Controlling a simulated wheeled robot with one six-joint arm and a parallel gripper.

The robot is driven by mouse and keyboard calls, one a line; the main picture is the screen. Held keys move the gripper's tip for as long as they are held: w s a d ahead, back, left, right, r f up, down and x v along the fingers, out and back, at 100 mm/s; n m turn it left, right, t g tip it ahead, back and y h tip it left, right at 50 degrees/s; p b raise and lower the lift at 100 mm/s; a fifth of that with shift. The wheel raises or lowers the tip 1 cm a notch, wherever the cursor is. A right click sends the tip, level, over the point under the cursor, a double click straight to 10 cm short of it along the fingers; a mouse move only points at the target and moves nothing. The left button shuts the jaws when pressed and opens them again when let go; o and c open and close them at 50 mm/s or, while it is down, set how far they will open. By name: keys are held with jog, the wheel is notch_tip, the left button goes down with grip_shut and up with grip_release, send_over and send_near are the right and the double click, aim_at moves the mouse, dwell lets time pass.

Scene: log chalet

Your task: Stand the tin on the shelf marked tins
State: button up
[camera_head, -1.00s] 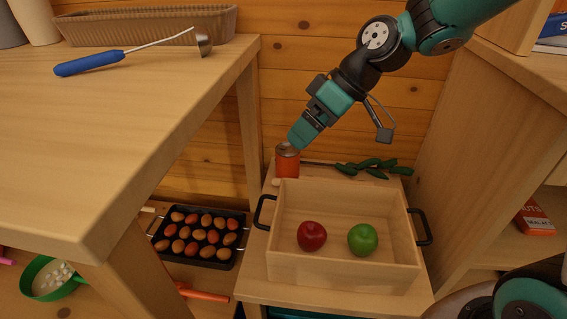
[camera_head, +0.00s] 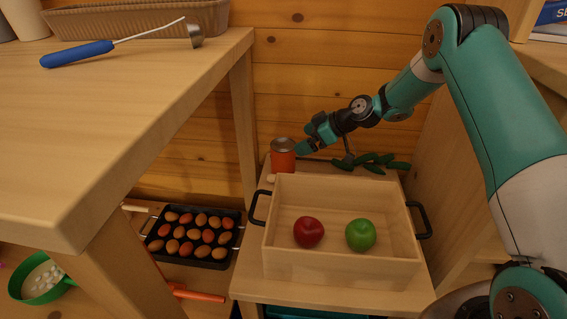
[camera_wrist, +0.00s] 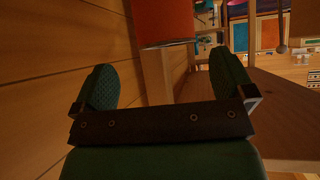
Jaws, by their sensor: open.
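The orange tin (camera_head: 283,158) with a metal lid stands upright on the low wooden table, behind the left end of the wooden box. My gripper (camera_head: 303,148) is low and roughly level, just right of the tin. In the wrist view the tin (camera_wrist: 163,22) shows ahead, between and beyond the two green fingertips; my gripper (camera_wrist: 160,88) is open with nothing between its fingers. The tin appears apart from the fingers. No shelf marked tins can be made out in these views.
A wooden box (camera_head: 342,268) with black handles holds a red apple (camera_head: 308,232) and a green apple (camera_head: 360,235). A tray of eggs (camera_head: 196,237) is at lower left. A large table (camera_head: 120,110) fills the left; the log wall is close behind.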

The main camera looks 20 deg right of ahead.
aim_at(288, 145)
jog(key=b+x, duration=0.1)
jog(key=x, duration=0.3)
jog(key=b+x, duration=0.1)
jog(key=x, duration=0.3)
jog(key=shift+s+a+r, duration=0.1)
jog(key=shift+a, duration=0.3)
jog(key=shift+r, duration=0.15)
jog(key=c, duration=1.3)
